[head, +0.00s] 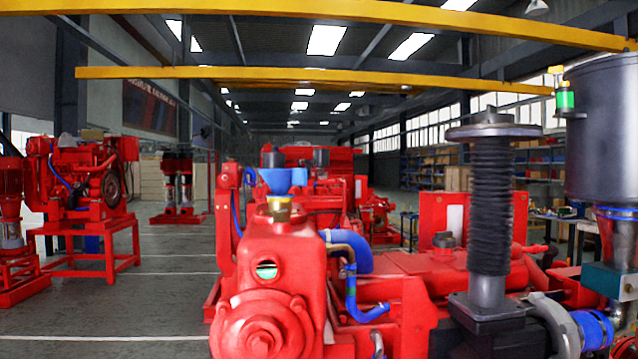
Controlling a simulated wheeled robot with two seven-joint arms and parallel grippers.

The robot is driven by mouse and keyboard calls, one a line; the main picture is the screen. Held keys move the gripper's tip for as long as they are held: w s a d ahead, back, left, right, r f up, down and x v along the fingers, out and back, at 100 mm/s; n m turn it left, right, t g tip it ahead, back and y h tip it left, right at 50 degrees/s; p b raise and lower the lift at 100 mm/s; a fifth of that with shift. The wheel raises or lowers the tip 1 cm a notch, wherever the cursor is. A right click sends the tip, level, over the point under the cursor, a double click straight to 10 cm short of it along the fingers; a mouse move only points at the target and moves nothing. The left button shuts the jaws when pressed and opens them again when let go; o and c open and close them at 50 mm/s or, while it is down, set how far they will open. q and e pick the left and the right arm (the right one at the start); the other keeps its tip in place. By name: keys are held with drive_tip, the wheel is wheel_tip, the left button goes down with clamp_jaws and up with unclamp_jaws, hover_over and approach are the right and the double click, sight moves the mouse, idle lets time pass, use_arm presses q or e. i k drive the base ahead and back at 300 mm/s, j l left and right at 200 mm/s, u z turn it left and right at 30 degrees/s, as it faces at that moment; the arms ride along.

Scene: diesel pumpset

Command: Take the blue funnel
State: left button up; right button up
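A blue funnel-like piece (281,180) shows in the head view, left of the middle. It is wide at the top and narrows downward. It appears just behind and above the brass-coloured cap (280,207) on the near red engine (285,265). Its lower end is hidden, so I cannot tell what it rests on. Neither of my grippers shows in the head view.
The red pumpset fills the front right, with a ribbed black column (491,205), a large grey cylinder (603,130) and a blue hose (348,248). Another red engine on a stand (85,190) is at left. The grey floor (165,270) between is clear.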

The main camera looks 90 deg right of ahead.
sight(280, 181)
drive_tip(key=z, duration=0.5)
drive_tip(key=j+z, duration=0.1)
drive_tip(key=z, duration=0.85)
drive_tip(key=j+z, duration=0.1)
drive_tip(key=z, duration=0.9)
